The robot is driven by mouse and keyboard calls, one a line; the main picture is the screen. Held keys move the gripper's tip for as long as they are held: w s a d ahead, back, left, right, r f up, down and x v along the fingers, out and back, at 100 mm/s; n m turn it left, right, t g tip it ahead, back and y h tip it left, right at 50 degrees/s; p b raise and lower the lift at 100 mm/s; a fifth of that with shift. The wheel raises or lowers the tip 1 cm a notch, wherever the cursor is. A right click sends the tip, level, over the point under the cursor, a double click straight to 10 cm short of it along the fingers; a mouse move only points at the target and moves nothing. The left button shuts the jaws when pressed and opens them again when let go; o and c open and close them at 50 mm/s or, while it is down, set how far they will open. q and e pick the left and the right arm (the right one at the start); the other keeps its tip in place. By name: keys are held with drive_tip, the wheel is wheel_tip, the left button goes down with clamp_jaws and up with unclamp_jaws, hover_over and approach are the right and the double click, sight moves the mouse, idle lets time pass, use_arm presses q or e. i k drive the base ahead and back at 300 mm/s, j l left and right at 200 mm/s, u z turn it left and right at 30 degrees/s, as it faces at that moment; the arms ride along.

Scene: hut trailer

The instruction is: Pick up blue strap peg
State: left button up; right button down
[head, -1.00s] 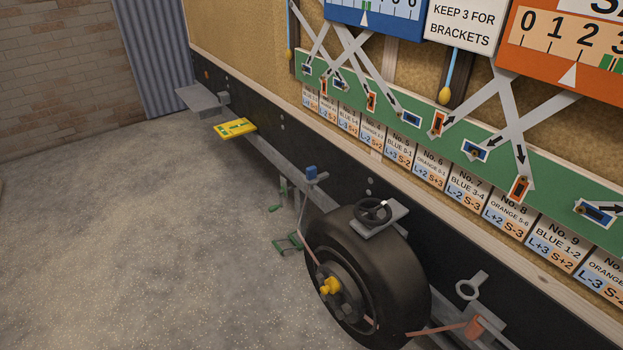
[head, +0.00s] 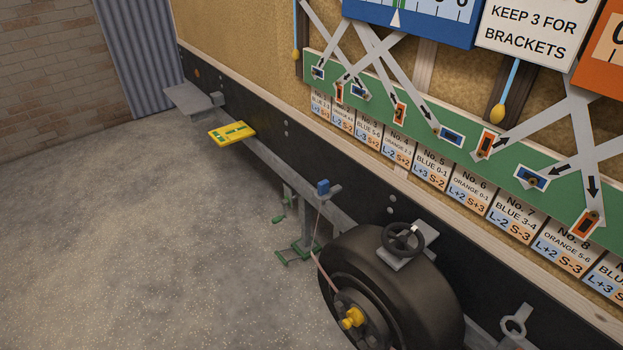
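A small blue peg (head: 322,187) sits upright on a grey bracket on the side of the trailer, left of and above the wheel. A thin pinkish strap (head: 317,240) runs down from beside it toward the wheel hub; I cannot tell exactly how it joins the peg. Several blue pieces also sit on the green board, such as one (head: 451,136) on a grey strip. Neither of my grippers is in view.
A black tyre (head: 405,290) with a yellow hub piece (head: 352,318) and a small handwheel (head: 404,238) stands at the lower right. A yellow plate (head: 232,133) and a grey step (head: 190,98) jut from the trailer. Green-handled stands (head: 296,252) are below the peg. The floor at left is clear.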

sight(322, 189)
drive_tip(key=i+j, duration=0.95)
drive_tip(key=i, duration=0.25)
drive_tip(key=i+j, duration=0.5)
drive_tip(key=i+j+z, duration=0.45)
drive_tip(key=i+j, duration=0.25)
drive_tip(key=z, duration=1.5)
